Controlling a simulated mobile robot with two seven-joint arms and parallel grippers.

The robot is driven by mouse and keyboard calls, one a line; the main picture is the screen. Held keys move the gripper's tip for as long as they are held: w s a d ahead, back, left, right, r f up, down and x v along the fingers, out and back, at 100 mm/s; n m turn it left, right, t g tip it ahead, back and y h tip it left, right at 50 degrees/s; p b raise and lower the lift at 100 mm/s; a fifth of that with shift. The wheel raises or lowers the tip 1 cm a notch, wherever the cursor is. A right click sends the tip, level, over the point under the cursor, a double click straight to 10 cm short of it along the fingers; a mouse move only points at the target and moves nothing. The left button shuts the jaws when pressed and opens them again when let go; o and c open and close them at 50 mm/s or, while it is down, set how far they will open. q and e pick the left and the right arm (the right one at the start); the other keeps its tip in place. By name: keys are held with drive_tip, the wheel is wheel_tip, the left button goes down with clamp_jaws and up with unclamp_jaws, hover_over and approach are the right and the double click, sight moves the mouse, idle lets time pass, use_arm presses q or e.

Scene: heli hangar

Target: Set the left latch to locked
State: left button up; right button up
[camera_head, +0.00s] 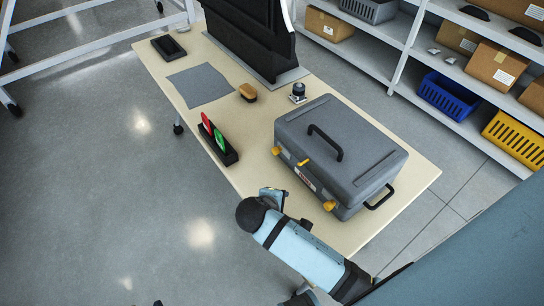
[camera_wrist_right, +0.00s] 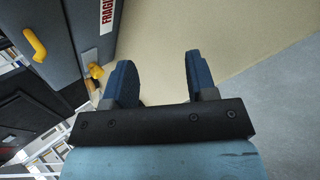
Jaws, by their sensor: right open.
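A closed grey case (camera_head: 340,150) sits on the table, with a black handle on its lid. Its left latch (camera_head: 276,151) is yellow and sits at the left end of the front edge; I cannot tell its setting. The right latch (camera_head: 329,205) is yellow too. In the right wrist view a yellow latch (camera_wrist_right: 97,72), seemingly the left one, shows beside the FRAGILE label. My right gripper (camera_head: 272,194) is in front of the case, below the left latch and apart from it. Its fingers (camera_wrist_right: 161,75) are open and empty. My left gripper is out of view.
The beige table (camera_head: 240,80) also holds a red-and-green card holder (camera_head: 218,145), a brush (camera_head: 248,92), a grey cloth (camera_head: 200,84), a black tray (camera_head: 169,47) and a small black-topped device (camera_head: 298,92). Shelves stand at the right.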

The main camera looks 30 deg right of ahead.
drive_tip(key=w+a+r+n+t+h, duration=0.1)
drive_tip(key=w, duration=0.2)
drive_tip(key=w+a+r+n+t+h, duration=0.1)
drive_tip(key=w+a+n+h, duration=0.1)
drive_tip(key=w, duration=0.1)
drive_tip(key=w+a+r+n+t+h, duration=0.1)
drive_tip(key=w+h, duration=0.1)
drive_tip(key=w, duration=0.2)
drive_tip(key=shift+a+n, duration=0.2)
drive_tip(key=shift+n, duration=0.2)
drive_tip(key=b, duration=0.5)
approach(274, 152)
drive_tip(key=shift+w+d+f+h, duration=0.2)
drive_tip(key=shift+w+d+f, duration=0.15)
drive_tip(key=shift+d+f, duration=0.2)
drive_tip(key=shift+w+d+f+h, duration=0.2)
drive_tip(key=shift+w+d+f, duration=0.1)
drive_tip(key=shift+d+f, duration=0.25)
drive_tip(key=b+x, duration=0.3)
drive_tip(key=x, duration=0.2)
drive_tip(key=shift+w+d, duration=0.15)
drive_tip(key=shift+w, duration=0.05)
drive_tip(key=shift+w+d+b, duration=0.2)
drive_tip(key=shift+d+b, duration=0.1)
drive_tip(key=shift+w+d, duration=0.1)
drive_tip(key=shift+d, duration=0.1)
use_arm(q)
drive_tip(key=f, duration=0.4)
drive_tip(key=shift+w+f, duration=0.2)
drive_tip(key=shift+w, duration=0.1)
